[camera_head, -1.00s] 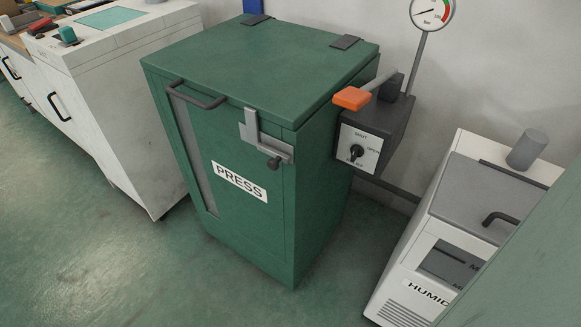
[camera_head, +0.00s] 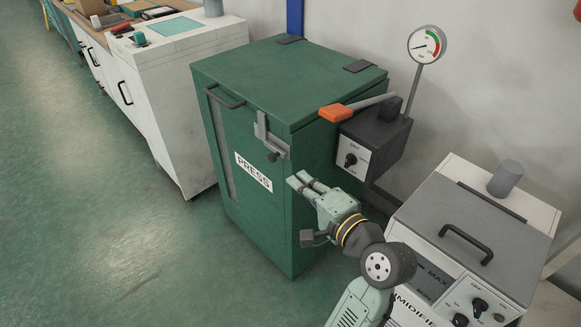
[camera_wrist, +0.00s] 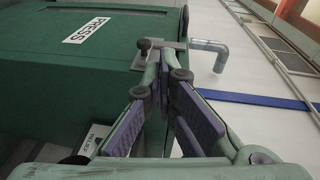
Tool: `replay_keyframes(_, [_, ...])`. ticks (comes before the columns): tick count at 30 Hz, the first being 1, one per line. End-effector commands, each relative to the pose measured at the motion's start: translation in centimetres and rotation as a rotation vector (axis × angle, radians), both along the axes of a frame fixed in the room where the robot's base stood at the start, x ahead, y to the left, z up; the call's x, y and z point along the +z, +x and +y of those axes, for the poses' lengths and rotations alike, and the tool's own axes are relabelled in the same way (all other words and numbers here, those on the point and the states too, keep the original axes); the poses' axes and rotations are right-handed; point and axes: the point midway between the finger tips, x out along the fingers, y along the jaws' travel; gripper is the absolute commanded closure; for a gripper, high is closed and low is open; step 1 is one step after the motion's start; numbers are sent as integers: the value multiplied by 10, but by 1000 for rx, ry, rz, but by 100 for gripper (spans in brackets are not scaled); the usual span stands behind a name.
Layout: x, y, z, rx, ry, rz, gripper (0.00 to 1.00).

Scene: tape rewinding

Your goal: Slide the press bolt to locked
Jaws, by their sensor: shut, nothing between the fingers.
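The green press (camera_head: 245,195) stands in the middle of the head view with its lid down. Its grey press bolt (camera_head: 271,138) sits at the upper right of the front face, with a dark round knob (camera_head: 273,157) hanging below the plate. My gripper (camera_head: 299,182) is shut and empty, in front of the press, just below and right of the knob, seemingly apart from it. In the wrist view the fingertips (camera_wrist: 168,65) come together close to the bolt plate and knob (camera_wrist: 143,44); I cannot tell if they touch. The PRESS label (camera_wrist: 85,30) lies left of them.
An orange-gripped lever (camera_head: 336,112) juts out above a control box (camera_head: 370,145) right of the press. A humidifier (camera_head: 480,230) stands at the lower right, near my arm. A white cabinet (camera_head: 180,100) is at the left. The floor (camera_head: 120,240) at the lower left is clear.

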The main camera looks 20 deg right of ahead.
Motion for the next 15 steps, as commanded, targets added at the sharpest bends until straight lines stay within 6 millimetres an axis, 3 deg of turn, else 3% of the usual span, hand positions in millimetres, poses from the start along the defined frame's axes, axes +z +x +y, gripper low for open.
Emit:
replay_keyframes(5, [-11, -24, -14, -26, 56, 44, 100])
replay_keyframes(15, [-12, -24, -14, -25, 59, 46, 100])
